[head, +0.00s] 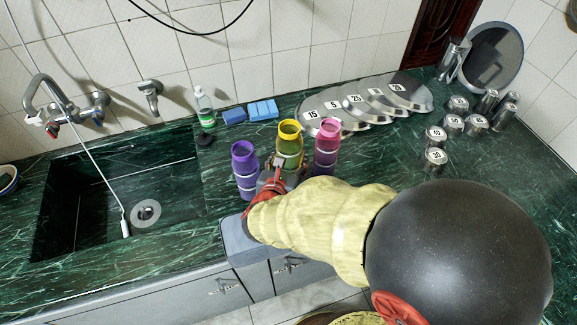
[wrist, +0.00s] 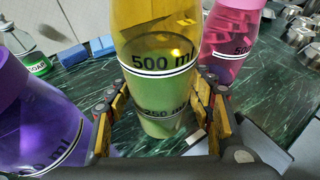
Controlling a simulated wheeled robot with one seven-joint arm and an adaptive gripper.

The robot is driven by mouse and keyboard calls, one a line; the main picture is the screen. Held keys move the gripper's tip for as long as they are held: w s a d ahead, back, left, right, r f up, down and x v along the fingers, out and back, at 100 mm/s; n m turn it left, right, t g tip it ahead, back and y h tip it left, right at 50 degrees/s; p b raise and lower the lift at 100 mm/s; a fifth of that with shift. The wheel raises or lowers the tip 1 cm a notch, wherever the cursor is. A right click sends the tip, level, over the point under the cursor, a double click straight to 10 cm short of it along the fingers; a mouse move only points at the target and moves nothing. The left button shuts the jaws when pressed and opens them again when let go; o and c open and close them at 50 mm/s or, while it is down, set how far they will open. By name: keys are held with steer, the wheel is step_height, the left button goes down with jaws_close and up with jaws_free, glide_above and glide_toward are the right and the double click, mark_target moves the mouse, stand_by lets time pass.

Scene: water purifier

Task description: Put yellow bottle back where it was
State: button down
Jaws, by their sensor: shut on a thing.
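The yellow bottle (head: 290,140) stands upright on the green counter between a purple bottle (head: 245,170) and a pink bottle (head: 327,145). My gripper (head: 274,170) is at the near side of the yellow bottle, low on its body. In the wrist view the yellow bottle (wrist: 160,60) fills the middle, with "500 ml" and "250 ml" marks and a green-looking lower part. My gripper (wrist: 165,120) has its fingers on both sides of it, shut on it. The purple bottle (wrist: 35,120) is close on the left and the pink bottle (wrist: 228,50) close on the right. Whether the base touches the counter is hard to tell.
A sink (head: 120,200) lies to the left. A soap bottle (head: 204,107) and blue sponges (head: 250,111) stand behind. Numbered metal plates (head: 365,105) and several numbered metal cylinders (head: 457,105) are at the right. A grey box (head: 243,240) is at the counter's front edge.

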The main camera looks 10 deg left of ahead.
mark_target(289, 165)
steer(key=shift+w+a+f, duration=0.1)
steer(key=shift+w+f, duration=0.1)
steer(key=shift+f, duration=0.1)
step_height(289, 165, down, 3)
steer(key=shift+w+a+f+b, duration=0.1)
steer(key=shift+f+b, duration=0.05)
steer(key=shift+b, duration=0.95)
steer(key=c, duration=1.2)
jaws_free()
steer(key=shift+f, duration=0.2)
steer(key=shift+c, duration=0.2)
steer(key=o, duration=0.5)
steer(key=shift+r, duration=0.15)
